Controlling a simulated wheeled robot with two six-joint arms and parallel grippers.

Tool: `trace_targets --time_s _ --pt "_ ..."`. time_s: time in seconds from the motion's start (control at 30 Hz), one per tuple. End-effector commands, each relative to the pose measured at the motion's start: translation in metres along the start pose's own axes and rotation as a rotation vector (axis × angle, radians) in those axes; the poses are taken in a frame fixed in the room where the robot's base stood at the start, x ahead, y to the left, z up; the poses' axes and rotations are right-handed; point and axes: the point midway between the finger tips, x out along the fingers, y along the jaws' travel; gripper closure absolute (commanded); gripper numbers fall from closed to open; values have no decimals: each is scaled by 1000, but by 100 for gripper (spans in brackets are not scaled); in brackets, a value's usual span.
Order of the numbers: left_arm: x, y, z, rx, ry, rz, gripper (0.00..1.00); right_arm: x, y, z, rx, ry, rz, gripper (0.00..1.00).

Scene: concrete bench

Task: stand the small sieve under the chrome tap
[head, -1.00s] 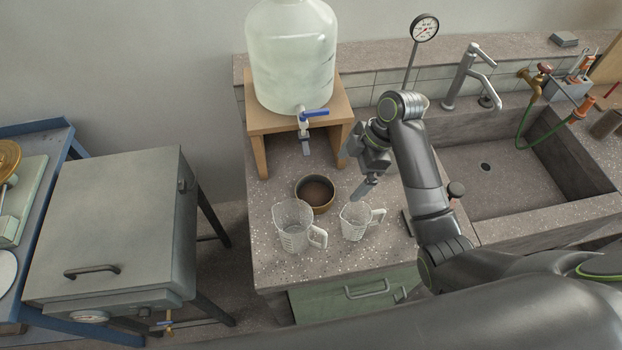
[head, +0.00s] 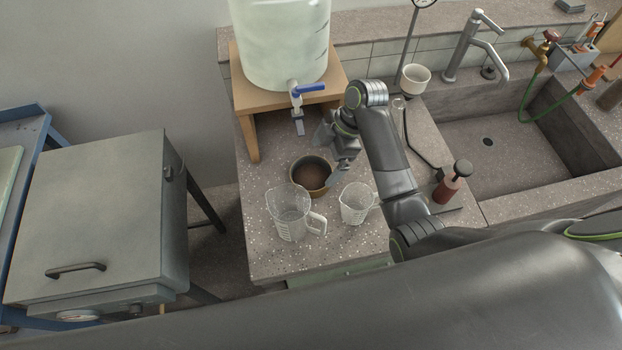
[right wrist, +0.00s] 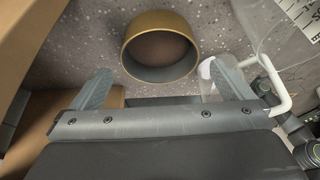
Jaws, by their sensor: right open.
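The small sieve (head: 311,176), a round brass-coloured ring with a brownish inside, stands on the speckled bench behind two clear jugs. In the right wrist view the sieve (right wrist: 160,47) lies just beyond the fingertips, between their lines and not gripped. My right gripper (head: 337,177) is open and empty, close to the sieve's right side; it also shows in the right wrist view (right wrist: 163,84). The chrome tap (head: 474,45) rises behind the sink at the right, its spout over the basin. My left gripper is not in view.
Two clear jugs (head: 291,213) (head: 356,204) stand in front of the sieve. A wooden stand (head: 250,104) carries a big water bottle (head: 280,45) with a blue-handled spigot. A white funnel (head: 415,79) and a reddish bottle (head: 447,188) stand near the sink (head: 535,135).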

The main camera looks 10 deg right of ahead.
Motion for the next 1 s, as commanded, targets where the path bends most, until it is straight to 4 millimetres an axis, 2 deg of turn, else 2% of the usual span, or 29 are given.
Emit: trace_targets --time_s 0.1,0.37,0.7,1.0 --pt "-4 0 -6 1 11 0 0 17 -1 -1 1 2 -4 0" --pt "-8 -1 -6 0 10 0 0 34 0 -3 0 1 -2 0" --pt "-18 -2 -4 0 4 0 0 74 1 -6 1 -1 -1 0" --pt "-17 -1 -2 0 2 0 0 80 2 -5 0 -1 1 0"
